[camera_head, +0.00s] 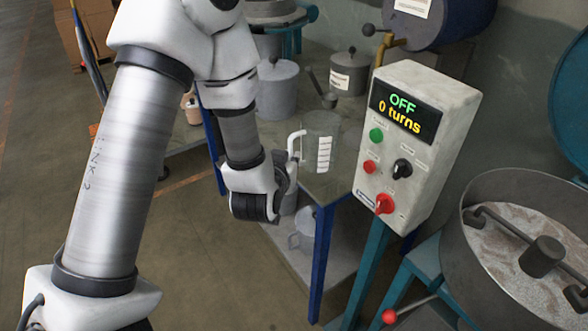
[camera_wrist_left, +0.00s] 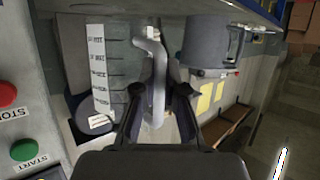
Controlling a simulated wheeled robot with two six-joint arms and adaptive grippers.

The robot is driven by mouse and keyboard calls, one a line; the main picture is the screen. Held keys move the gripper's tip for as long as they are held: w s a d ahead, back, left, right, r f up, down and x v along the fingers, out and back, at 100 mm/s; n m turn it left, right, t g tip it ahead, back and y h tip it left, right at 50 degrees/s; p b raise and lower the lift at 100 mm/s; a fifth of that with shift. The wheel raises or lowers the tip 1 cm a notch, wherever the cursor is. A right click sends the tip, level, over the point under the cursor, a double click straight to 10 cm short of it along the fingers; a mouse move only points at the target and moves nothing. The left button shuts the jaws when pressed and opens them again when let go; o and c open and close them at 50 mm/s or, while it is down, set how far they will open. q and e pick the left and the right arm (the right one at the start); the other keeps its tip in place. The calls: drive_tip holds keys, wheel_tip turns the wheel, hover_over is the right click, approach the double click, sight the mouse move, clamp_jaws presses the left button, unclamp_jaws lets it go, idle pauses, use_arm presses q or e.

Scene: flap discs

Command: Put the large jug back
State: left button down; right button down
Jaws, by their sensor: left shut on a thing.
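The large jug (camera_head: 322,142) is clear, with a white graduated scale and a pale handle (camera_head: 294,142). It stands upright at the grey table top (camera_head: 332,185); I cannot tell whether its base touches. My left gripper (camera_head: 288,170) is at the handle side of the jug, shut on the handle. In the left wrist view, the handle (camera_wrist_left: 155,75) lies between the two dark fingers (camera_wrist_left: 158,100), and the scale of the jug (camera_wrist_left: 98,70) shows to the left. My right gripper is not in view.
A control box (camera_head: 422,140) reading "OFF 0 turns" stands close right of the jug. A lidded grey pot (camera_head: 277,92) and a darker labelled pot (camera_head: 350,72) stand behind it. A round vat (camera_head: 515,270) is at lower right. A small jug (camera_head: 303,232) sits on the lower shelf.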

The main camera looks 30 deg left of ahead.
use_arm(q)
drive_tip(key=shift+w+a+r+p, duration=0.1)
drive_tip(key=shift+w+a+p, duration=0.2)
drive_tip(key=shift+w+p, duration=0.2)
drive_tip(key=shift+w+a+r+p, duration=0.1)
drive_tip(key=shift+w+a+p, duration=0.15)
drive_tip(key=shift+w+p, duration=0.15)
drive_tip(key=w+a, duration=0.2)
drive_tip(key=w, duration=0.1)
drive_tip(key=w+p, duration=0.1)
drive_tip(key=shift+w+a+f, duration=0.35)
drive_tip(key=shift+a, duration=0.05)
drive_tip(key=f, duration=0.3)
drive_tip(key=shift+w+f, duration=0.2)
drive_tip(key=shift+w, duration=0.1)
drive_tip(key=shift+f, duration=0.2)
drive_tip(key=shift+a, duration=0.1)
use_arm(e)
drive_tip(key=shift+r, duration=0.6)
use_arm(q)
drive_tip(key=shift+f, duration=0.1)
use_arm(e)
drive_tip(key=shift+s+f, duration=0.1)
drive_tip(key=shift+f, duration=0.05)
use_arm(q)
drive_tip(key=c, duration=1.2)
unclamp_jaws()
drive_tip(key=shift+c, duration=0.2)
